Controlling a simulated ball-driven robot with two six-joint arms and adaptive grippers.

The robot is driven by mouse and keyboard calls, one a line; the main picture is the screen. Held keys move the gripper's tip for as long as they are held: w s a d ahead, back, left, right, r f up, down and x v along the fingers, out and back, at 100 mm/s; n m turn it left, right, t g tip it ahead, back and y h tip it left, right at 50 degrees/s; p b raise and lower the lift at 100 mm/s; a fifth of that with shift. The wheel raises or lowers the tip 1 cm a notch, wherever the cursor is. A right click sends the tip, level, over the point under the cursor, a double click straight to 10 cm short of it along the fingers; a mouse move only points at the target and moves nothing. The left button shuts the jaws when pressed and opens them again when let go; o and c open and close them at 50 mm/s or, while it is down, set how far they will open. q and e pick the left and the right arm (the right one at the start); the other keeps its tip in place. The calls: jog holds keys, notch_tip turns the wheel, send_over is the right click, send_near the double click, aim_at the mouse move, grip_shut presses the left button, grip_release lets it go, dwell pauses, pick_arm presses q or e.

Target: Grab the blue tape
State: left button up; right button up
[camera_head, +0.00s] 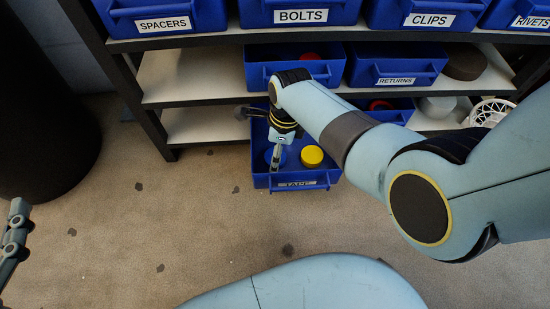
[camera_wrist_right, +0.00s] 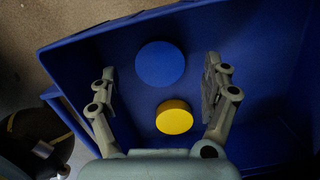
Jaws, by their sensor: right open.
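The blue tape, a round blue disc (camera_wrist_right: 160,64), lies in a blue bin next to a yellow disc (camera_wrist_right: 174,117). In the right wrist view both discs appear between the two spread fingers of my right gripper (camera_wrist_right: 160,70), with clear gaps on both sides; it holds nothing. In the head view my right gripper (camera_head: 276,158) reaches down into the pulled-out bin (camera_head: 316,182) and partly hides the blue tape; the yellow disc (camera_head: 312,156) shows to its right. Part of my left gripper (camera_head: 14,235) shows at the left edge; its jaw state is unclear.
A shelf rack (camera_head: 200,78) stands above and behind with labelled blue bins, including SPACERS (camera_head: 164,24), BOLTS (camera_head: 301,16), CLIPS (camera_head: 430,19) and RETURNS (camera_head: 396,81). A white basket (camera_head: 491,112) sits at right. Open floor (camera_head: 150,225) lies in front.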

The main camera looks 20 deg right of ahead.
notch_tip(320, 180, down, 2)
jog(key=shift+a+f+b, duration=0.1)
jog(key=shift+b, duration=0.6)
pick_arm(q)
jog(key=w+d+r+m+t+h, duration=0.1)
jog(key=w+r+t, duration=0.2)
jog(key=r, duration=0.7)
jog(key=shift+w+r+t+h, duration=0.3)
jog(key=shift+w+t, duration=0.1)
jog(key=shift+t, duration=0.6)
jog(key=shift+d, duration=0.1)
pick_arm(e)
jog(key=c, duration=1.2)
pick_arm(q)
jog(key=shift+f, duration=0.15)
